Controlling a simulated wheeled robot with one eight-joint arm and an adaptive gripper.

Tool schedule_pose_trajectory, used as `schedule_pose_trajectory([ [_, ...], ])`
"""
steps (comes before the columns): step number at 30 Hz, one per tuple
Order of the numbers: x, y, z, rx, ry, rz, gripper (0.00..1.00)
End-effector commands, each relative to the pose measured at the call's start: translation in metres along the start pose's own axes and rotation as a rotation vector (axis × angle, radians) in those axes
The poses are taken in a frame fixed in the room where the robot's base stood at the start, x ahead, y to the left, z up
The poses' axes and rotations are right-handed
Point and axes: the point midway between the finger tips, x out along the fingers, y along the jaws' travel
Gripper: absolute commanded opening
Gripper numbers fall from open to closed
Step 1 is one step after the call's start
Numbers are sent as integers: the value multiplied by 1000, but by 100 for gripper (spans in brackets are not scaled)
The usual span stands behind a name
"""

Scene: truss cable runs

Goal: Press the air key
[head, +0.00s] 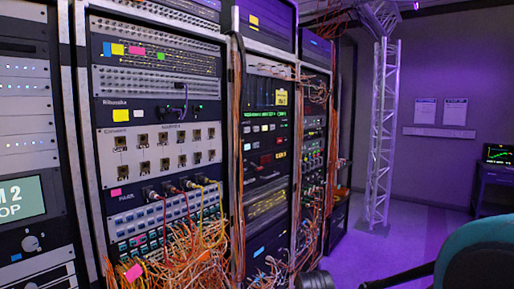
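I cannot make out which control is the air key, as the labels are too small to read. The left-centre rack holds a pale panel with two rows of small dark square switches (163,139). Below it is a panel of small blue, white and red buttons (139,246), partly covered by orange cables. The middle rack has a few small lit keys (264,128) under a green display strip. My gripper is not recognisable in the head view, and nothing is seen touching any panel.
A tangle of orange cables (185,258) hangs before the left-centre rack. A screen (22,198) is at far left. A white truss (384,140) stands behind an open floor patch (362,252). A teal rounded object (480,255) and a dark bar fill the lower right.

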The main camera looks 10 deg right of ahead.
Motion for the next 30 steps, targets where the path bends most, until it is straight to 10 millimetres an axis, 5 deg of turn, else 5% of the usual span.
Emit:
schedule_pose_trajectory([
  [6, 0, 0, 0, 0, 0, 0, 0],
  [30, 0, 0, 0, 0, 0, 0, 0],
])
